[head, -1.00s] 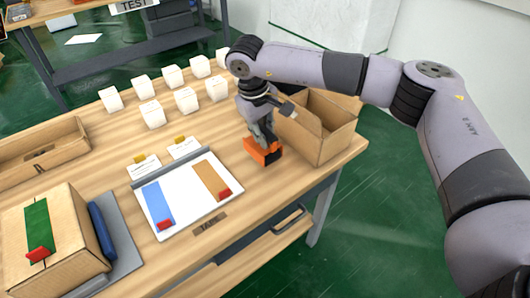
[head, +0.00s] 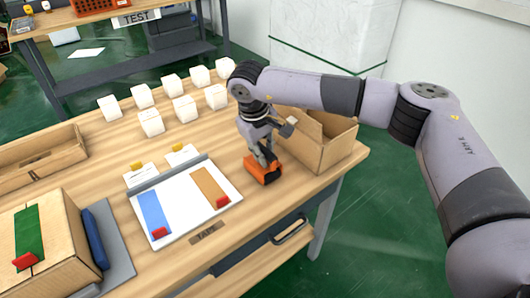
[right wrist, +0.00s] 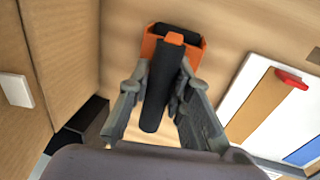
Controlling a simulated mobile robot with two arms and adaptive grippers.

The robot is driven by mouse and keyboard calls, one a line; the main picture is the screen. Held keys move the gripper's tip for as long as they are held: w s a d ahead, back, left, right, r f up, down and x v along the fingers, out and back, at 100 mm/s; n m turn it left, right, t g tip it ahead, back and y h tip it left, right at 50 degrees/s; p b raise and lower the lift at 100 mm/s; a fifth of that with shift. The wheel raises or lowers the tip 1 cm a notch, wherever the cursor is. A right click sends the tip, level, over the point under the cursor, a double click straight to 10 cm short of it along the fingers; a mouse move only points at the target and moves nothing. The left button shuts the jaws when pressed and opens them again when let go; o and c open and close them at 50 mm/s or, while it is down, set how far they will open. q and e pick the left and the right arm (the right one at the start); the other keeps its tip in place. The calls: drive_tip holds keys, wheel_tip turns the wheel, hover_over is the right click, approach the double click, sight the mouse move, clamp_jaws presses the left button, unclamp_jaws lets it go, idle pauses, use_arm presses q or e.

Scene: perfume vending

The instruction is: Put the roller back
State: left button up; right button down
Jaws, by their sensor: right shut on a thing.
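The roller, an orange tool with a black handle (head: 262,172), is at the table's right part, between the white board and the open cardboard box. In the right wrist view its orange body (right wrist: 150,44) is at the top and its black handle runs down between my fingers. My right gripper (head: 265,156) points down and is shut on the handle; it also shows in the right wrist view (right wrist: 161,80). The roller is at or just above the tabletop; contact is hard to tell. My left gripper is not in view.
An open cardboard box (head: 318,150) stands close right of the roller. The white board (head: 180,203) with blue and brown strips lies to its left. Several white boxes (head: 151,122) stand behind. A taped carton (head: 55,240) and a blue cylinder (head: 96,240) are at front left.

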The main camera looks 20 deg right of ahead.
sight(258, 166)
drive_tip(key=c, duration=1.9)
unclamp_jaws()
drive_tip(key=shift+s+f, duration=0.25)
drive_tip(key=shift+f, duration=0.3)
drive_tip(key=shift+c, duration=0.2)
drive_tip(key=o, duration=0.5)
drive_tip(key=shift+w+f, duration=0.1)
drive_tip(key=shift+w, duration=0.05)
drive_tip(key=shift+w+r+p, duration=0.1)
drive_tip(key=shift+r+p, duration=0.2)
drive_tip(key=shift+r, duration=0.2)
drive_tip(key=r+p, duration=0.2)
drive_tip(key=r, duration=0.2)
drive_tip(key=a+r+p, duration=0.1)
drive_tip(key=r+p, duration=0.2)
drive_tip(key=r, duration=0.1)
drive_tip(key=a+r+p, duration=0.1)
drive_tip(key=r+p, duration=0.1)
drive_tip(key=r, duration=0.2)
drive_tip(key=shift+s+a+r+p, duration=0.15)
drive_tip(key=shift+s+r+p, duration=0.05)
drive_tip(key=shift+s+p, duration=0.15)
